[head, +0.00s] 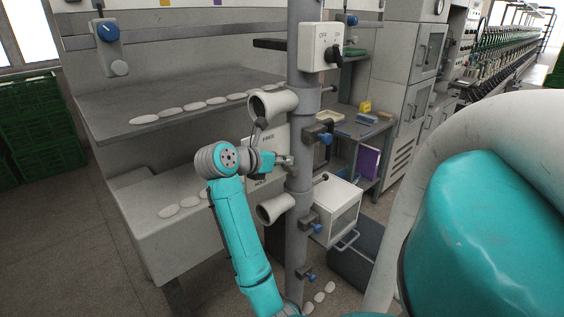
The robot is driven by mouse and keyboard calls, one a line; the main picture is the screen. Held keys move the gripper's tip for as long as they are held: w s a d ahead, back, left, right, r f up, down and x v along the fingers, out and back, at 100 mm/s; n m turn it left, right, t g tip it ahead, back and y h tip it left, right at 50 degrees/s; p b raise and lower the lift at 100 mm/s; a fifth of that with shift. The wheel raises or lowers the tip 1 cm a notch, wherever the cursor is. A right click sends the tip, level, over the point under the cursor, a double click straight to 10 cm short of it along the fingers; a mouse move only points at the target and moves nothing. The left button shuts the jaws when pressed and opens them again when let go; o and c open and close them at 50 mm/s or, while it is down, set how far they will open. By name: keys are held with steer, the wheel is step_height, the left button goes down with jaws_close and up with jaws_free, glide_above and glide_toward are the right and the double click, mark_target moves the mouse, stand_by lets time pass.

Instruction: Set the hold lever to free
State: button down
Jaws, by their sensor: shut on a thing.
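The hold lever's pale panel (279,138) stands behind the grey post, with FREE printed near its top and a partly covered word, apparently HOLD, lower down. My arm covers much of this panel. My gripper (288,161) is in front of the panel, between the two words, pointing right toward the post. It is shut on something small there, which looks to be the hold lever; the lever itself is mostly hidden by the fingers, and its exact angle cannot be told.
The grey post (299,205) stands close to my gripper. A switch box (320,47) and a white box (337,212) are on the post. Shelves (180,100) with pale pieces lie left; floor is open at left.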

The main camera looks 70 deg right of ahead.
steer(key=c, duration=1.2)
jaws_free()
steer(key=v, duration=1.2)
